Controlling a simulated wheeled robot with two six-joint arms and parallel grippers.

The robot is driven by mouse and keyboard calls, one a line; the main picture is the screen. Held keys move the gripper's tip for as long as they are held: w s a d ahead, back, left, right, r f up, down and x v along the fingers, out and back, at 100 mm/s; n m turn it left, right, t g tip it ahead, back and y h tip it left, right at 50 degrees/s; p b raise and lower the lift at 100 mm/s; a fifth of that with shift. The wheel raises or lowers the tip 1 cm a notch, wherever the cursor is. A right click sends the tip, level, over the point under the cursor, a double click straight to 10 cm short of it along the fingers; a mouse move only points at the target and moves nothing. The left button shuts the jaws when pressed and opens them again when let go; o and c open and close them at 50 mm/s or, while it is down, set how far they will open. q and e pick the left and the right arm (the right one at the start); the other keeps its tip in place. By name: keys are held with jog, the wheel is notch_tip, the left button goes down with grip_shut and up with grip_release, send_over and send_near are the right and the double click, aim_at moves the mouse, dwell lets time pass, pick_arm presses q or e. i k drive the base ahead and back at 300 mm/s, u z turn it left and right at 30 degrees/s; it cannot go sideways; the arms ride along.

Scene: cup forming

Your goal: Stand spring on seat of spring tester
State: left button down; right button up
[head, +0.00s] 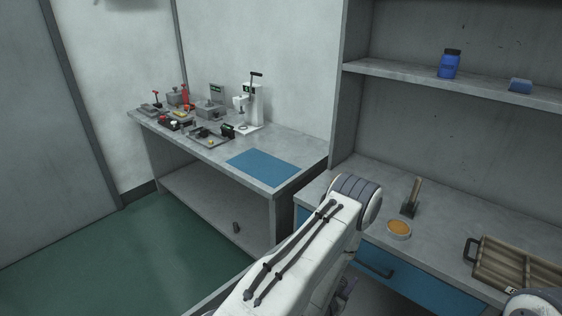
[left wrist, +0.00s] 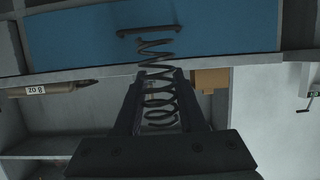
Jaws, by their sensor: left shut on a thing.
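The spring (left wrist: 158,100) is a dark open coil in the left wrist view, lengthwise between the two fingers of my left gripper (left wrist: 158,80). The gripper is shut on it, and one end of the coil sticks out past the fingertips. In the head view my left arm hides most of this gripper, and the spring cannot be made out there. The spring tester (head: 252,106) seems to be the white upright stand with a black lever on the far bench, well away from my left gripper. My right gripper is not in view.
The far bench has a blue mat (head: 262,167) and a tray of small parts (head: 209,136). The near counter carries a dish with orange contents (head: 399,229), an upright-handled tool (head: 411,197) and a wooden case (head: 500,265). Green floor is open at left.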

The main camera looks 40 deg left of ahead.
aim_at(244, 128)
jog(key=u, duration=3.45)
jog(key=i, duration=3.65)
jog(key=z, duration=1.8)
jog(key=i, duration=1.65)
jog(key=z, duration=0.15)
